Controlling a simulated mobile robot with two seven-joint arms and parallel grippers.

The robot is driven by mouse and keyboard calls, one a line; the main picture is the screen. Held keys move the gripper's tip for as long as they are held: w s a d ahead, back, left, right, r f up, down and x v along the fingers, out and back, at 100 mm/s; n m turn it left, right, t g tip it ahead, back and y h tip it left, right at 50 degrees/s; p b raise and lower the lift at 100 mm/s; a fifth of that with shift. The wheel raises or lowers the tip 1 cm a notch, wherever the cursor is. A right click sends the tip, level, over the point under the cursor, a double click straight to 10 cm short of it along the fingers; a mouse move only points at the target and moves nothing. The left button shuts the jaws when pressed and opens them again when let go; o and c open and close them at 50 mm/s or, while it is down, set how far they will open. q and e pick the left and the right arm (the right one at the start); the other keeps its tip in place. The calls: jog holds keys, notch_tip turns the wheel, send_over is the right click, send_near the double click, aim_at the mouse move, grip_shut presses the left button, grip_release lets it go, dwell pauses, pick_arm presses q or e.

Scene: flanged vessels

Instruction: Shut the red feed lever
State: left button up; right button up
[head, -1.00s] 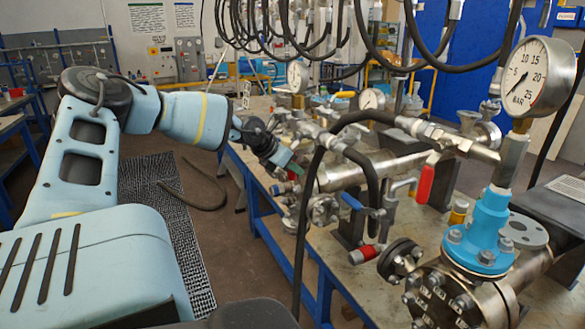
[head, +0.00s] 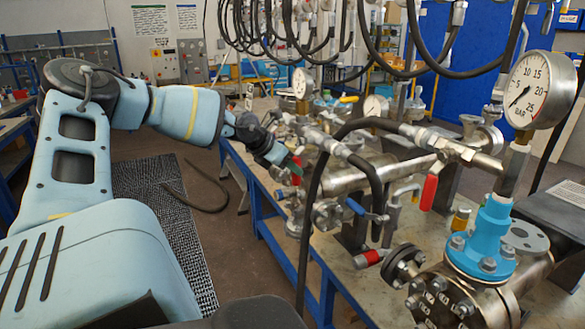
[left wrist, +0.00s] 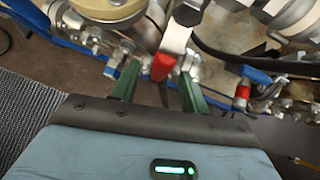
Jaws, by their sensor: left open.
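My left gripper (head: 291,166) is at the near edge of the bench, among the piping at its far left end. In the left wrist view its two green fingers (left wrist: 160,90) are open. A red lever tip (left wrist: 163,66) on a pale metal arm lies between or just beyond them; contact cannot be told. In the head view the fingers largely hide this spot. Another red lever (head: 429,191) hangs from a valve to the right, well apart from the gripper. I cannot tell from markings which is the feed lever. My right gripper is not in view.
A blue-handled valve (head: 355,206) and a red-ended fitting (head: 368,258) are right of the gripper. A pressure gauge (head: 541,90) stands over the blue flanged fitting (head: 483,237). Black hoses (head: 318,190) hang over the bench's front. The floor left of the bench is mostly clear.

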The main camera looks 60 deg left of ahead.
pick_arm(q)
jog(key=shift+v, duration=1.85)
